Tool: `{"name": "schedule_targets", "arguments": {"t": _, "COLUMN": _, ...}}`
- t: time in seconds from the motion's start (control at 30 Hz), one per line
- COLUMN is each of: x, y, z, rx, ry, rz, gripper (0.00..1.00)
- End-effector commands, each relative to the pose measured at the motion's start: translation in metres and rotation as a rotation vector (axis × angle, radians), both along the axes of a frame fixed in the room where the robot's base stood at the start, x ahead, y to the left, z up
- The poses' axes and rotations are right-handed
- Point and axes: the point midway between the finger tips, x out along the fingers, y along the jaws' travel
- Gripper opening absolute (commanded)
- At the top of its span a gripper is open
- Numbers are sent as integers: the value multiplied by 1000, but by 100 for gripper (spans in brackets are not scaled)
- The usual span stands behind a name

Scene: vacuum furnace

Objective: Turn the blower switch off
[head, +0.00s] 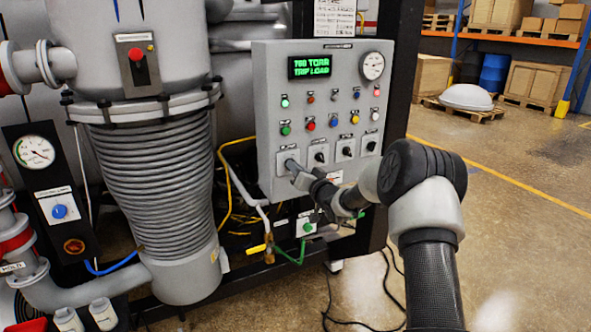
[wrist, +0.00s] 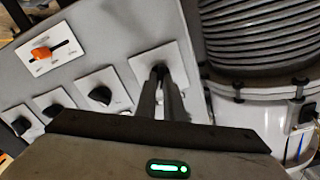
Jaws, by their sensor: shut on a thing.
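A grey control panel (head: 268,110) has a bottom row of black rotary switches on white plates. My gripper (head: 292,166) reaches its leftmost switch plate (head: 283,157). In the wrist view, where this plate (wrist: 142,66) is rightmost in the row, my gripper (wrist: 162,74) is shut on the dark knob there. The fingers hide most of the knob, so its setting cannot be told. The other rotary switches (head: 320,156) are clear of the gripper; one nearby also shows in the wrist view (wrist: 100,95). The labels are too small to read, so I cannot tell which is the blower switch.
A green-lit display (head: 310,67) and a round gauge (head: 372,66) sit above rows of coloured buttons. The ribbed vessel (head: 155,180) stands close on the left. An orange slider (wrist: 41,52) shows in the wrist view. Open floor (head: 510,240) lies to the right.

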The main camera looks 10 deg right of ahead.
Motion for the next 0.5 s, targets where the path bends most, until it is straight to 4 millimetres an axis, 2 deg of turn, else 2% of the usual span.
{"name": "schedule_targets", "arguments": {"t": 0.27, "x": 0, "y": 1, "z": -5, "rx": -134, "ry": -46, "rz": 1, "gripper": 0}}
{"name": "schedule_targets", "arguments": {"t": 0.5, "x": 0, "y": 2, "z": -5, "rx": -338, "ry": -114, "rz": 1, "gripper": 0}}
